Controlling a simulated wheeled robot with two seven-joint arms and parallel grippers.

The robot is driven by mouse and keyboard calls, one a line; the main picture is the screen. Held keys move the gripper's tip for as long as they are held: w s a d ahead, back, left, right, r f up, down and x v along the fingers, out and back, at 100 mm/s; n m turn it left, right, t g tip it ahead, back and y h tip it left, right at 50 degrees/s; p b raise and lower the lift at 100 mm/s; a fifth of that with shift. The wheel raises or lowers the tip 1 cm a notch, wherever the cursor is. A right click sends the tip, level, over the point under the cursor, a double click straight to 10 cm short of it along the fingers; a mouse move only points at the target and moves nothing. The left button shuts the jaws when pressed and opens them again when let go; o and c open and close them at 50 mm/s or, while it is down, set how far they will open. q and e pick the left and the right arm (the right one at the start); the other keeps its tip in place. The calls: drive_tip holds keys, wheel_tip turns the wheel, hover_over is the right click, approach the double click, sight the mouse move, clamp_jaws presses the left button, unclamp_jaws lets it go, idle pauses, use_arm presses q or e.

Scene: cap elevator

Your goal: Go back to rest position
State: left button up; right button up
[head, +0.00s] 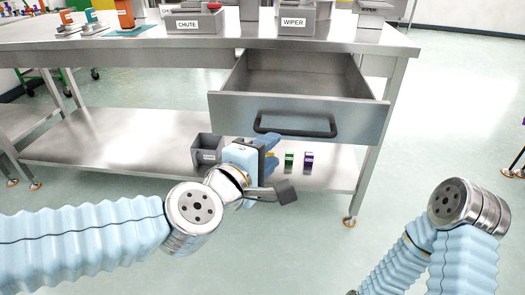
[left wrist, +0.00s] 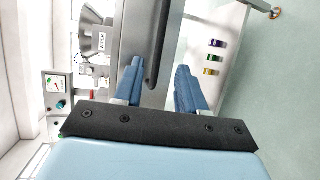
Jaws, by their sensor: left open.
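My left gripper (head: 270,158) is in front of the steel workbench, below the open drawer's black handle (head: 295,124). In the left wrist view its two blue fingers (left wrist: 160,85) stand apart with nothing between them. The drawer (head: 300,80) is pulled out and looks empty inside. My right arm (head: 450,225) shows at the lower right of the head view, but its gripper is not visible.
The workbench top (head: 120,47) carries bins labelled CHUTE (head: 195,25) and WIPER (head: 295,22). On the lower shelf (head: 110,135) are a grey bin (head: 207,150), a green block (head: 289,159) and a purple block (head: 308,161).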

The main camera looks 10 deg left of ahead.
use_arm(q)
drive_tip(key=shift+v, duration=1.15)
drive_tip(key=w+a+f+m+g+y, duration=0.1)
drive_tip(key=w+a+f+m+g, duration=0.2)
drive_tip(key=f, duration=1.3)
drive_tip(key=w+a+f+m+g+y, duration=0.15)
drive_tip(key=f+m+g, duration=0.3)
drive_tip(key=f, duration=1.15)
drive_tip(key=s+a+f+m+g, duration=0.1)
drive_tip(key=s+f+m+g, duration=0.1)
drive_tip(key=s+f, duration=0.4)
drive_tip(key=s+f+m+g, duration=0.3)
drive_tip(key=s+f, duration=0.4)
drive_tip(key=f, duration=0.7)
drive_tip(key=shift+s+a+f+g, duration=0.25)
drive_tip(key=shift+a+g, duration=0.1)
drive_tip(key=shift+g, duration=0.4)
